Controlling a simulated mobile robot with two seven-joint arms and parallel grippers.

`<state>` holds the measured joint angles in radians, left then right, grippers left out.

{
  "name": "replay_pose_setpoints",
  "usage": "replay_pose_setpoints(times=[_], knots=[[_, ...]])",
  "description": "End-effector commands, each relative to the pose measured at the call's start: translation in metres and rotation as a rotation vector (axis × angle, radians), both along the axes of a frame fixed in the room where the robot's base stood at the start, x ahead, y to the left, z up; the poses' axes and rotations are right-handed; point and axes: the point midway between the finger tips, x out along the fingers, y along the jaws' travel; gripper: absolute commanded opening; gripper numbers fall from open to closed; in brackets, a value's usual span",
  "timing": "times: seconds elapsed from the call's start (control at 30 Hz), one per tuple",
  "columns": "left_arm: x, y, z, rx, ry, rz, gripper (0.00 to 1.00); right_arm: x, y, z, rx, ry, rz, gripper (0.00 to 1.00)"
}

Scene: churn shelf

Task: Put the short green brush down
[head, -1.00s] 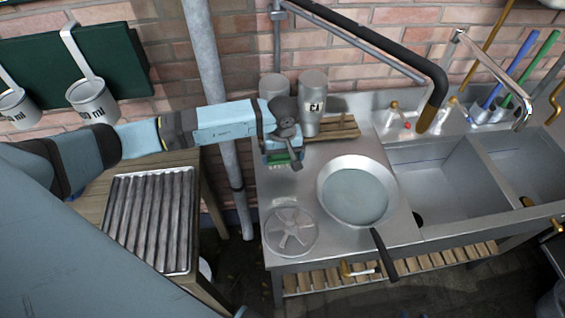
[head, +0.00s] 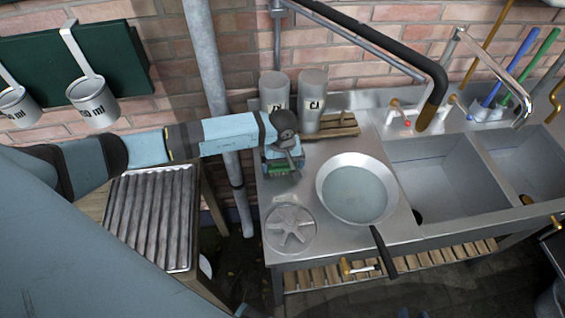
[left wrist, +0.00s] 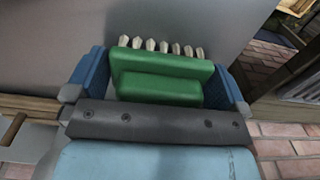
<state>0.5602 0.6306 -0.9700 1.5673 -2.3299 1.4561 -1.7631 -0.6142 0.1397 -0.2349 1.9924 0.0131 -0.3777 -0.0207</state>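The short green brush (left wrist: 165,78) sits between the two blue fingers of my left gripper (left wrist: 160,82) in the left wrist view. Its wide green body reaches both fingers, and its pale bristles point away from the gripper toward a grey surface. In the head view my left gripper (head: 283,166) points down over the left part of the steel counter (head: 330,148), and the green brush (head: 277,168) shows partly between its fingers. The brush is at or just above the counter; I cannot tell whether the bristles touch it. My right gripper is not in view.
A pan (head: 356,192) lies to the right and a round spoked disc (head: 290,230) in front. The sink (head: 440,180) is further right. A vertical pipe (head: 213,80) stands left of the counter.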

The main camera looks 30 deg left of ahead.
Motion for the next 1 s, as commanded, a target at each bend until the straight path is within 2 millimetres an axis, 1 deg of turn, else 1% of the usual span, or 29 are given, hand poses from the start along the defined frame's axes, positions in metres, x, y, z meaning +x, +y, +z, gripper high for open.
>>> replay_pose_setpoints(times=[0.17,0.23,0.37,0.6,0.7,0.83,1.0], knots=[[0.0,0.0,0.006,-0.001,0.001,0.0,1.0,0.0,0.0,0.007,0.001,0.0,-0.001,0.37],[0.001,0.0,0.012,0.0,-0.004,0.0,1.0,0.0,0.0,0.003,0.002,-0.003,-0.001,0.37],[0.002,0.001,0.037,0.0,-0.006,-0.002,1.0,0.001,0.0,-0.003,0.002,-0.004,-0.001,0.37],[0.001,0.0,0.088,0.0,-0.004,-0.002,1.0,0.0,0.0,-0.014,0.001,-0.001,-0.001,0.37],[0.001,0.0,0.104,0.0,-0.002,0.0,1.0,0.0,0.0,-0.017,0.001,0.0,-0.001,0.37],[0.0,0.0,0.118,0.0,-0.001,-0.001,1.0,0.0,0.0,-0.019,0.001,0.001,-0.001,0.37],[0.0,0.0,0.124,0.001,0.001,0.0,1.0,0.0,0.0,-0.019,0.001,0.001,-0.001,0.37]])
